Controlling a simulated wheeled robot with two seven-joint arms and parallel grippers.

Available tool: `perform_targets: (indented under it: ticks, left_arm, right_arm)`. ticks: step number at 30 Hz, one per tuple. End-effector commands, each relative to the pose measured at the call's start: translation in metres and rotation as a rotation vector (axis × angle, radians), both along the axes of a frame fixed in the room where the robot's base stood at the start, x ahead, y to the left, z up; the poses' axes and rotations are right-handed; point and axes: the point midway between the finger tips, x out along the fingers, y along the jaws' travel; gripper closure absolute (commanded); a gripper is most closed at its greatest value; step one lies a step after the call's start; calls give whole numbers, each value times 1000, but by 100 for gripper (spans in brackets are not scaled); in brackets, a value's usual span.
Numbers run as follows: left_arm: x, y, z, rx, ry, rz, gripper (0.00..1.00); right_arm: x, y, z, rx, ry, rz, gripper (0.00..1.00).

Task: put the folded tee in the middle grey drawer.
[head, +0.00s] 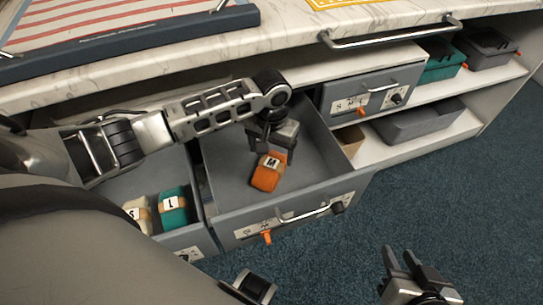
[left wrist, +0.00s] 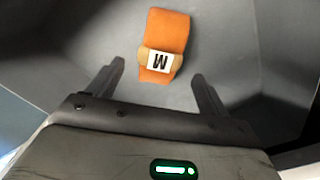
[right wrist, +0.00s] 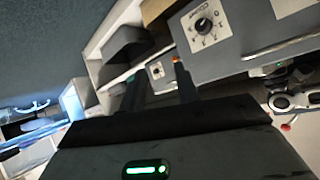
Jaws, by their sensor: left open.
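The folded tee (head: 268,172) is orange with a tan band and a white label marked M. It lies in the open middle grey drawer (head: 225,165). My left gripper (head: 273,148) is down inside the drawer, just behind the tee. The left wrist view shows its two fingers apart with nothing gripped, and the tee (left wrist: 168,30) beyond the fingertips. My right gripper (head: 402,262) is outside the drawers over the blue carpet, at lower right, fingers apart and empty. The right wrist view shows those fingers (right wrist: 160,85) too.
An open drawer at left (head: 150,180) holds a tan bundle marked S (head: 138,213) and a teal one marked L (head: 172,210). A closed grey drawer (head: 365,90) is at right. Bins (head: 418,122) stand on shelves. The marble counter (head: 290,25) overhangs the drawers.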

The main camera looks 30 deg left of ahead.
Motion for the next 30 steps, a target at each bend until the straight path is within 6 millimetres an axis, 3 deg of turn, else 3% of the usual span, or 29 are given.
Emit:
perform_targets:
  ticks: [3, 9, 30]
  left_arm:
    - [0, 0, 29, 0, -1, 0, 21]
    - [0, 0, 53, -1, 1, 0, 21]
    - [0, 0, 64, 0, 1, 1, 21]
  right_arm:
    - [-4, -4, 16, -1, -19, -13, 68]
    - [-7, -7, 30, -3, -46, -23, 68]
    - [-9, -7, 35, 0, -46, -30, 68]
